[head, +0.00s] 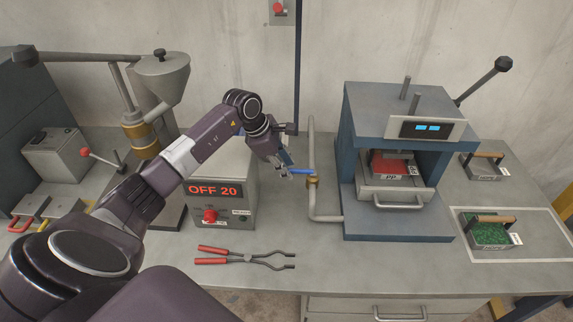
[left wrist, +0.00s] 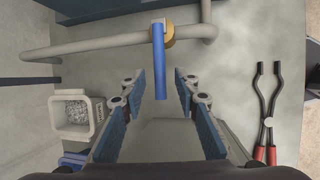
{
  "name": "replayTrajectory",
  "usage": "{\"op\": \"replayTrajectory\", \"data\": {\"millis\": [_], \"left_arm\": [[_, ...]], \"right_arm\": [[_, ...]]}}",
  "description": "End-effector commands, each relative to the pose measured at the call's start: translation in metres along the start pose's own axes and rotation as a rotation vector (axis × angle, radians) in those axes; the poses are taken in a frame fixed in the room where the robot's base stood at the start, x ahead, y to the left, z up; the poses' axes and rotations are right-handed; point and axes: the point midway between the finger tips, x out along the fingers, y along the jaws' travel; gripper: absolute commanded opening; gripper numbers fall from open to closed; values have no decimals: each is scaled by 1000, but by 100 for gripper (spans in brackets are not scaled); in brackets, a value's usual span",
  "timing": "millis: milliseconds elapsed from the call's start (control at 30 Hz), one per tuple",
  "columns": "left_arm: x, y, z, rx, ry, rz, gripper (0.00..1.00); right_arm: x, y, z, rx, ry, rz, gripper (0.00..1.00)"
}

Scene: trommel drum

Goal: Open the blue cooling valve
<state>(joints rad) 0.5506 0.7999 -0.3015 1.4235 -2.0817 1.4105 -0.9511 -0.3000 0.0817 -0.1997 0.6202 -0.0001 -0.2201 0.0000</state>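The blue valve handle (head: 301,171) sticks out to the left from a brass fitting (head: 313,181) on a grey pipe (head: 326,218) beside the press. My left gripper (head: 287,163) is at the handle's free end. In the left wrist view the blue handle (left wrist: 158,50) points down the picture from the brass fitting (left wrist: 169,33). My left gripper (left wrist: 159,84) has its fingers spread there, with the handle's end between them and gaps on both sides. I cannot tell how deep the handle sits. My right gripper is not in view.
The blue-framed press (head: 356,165) stands right of the pipe. A control box reading OFF 20 (head: 228,208) stands left of it. Red-handled tongs (head: 245,258) lie in front. A white bin of grey bits (left wrist: 72,112) shows in the wrist view. The bench before the pipe is clear.

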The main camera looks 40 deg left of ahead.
Motion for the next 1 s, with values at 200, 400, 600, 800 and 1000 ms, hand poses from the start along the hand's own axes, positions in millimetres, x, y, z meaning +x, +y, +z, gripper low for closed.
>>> {"op": "replayTrajectory", "data": {"millis": [200, 400, 600, 800, 1000], "left_arm": [[0, 0, 0, 0, 0, 0, 14], [0, 0, 0, 0, 0, 0, 0], [0, 0, 0, 0, 0, 0, 0], [0, 0, -1, 6, -1, -2, 0], [3, 2, -2, 58, -12, -22, 0]], "right_arm": [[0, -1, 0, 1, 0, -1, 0], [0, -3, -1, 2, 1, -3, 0], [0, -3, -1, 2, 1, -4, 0], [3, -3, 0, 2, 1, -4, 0], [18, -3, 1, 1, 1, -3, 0]]}}
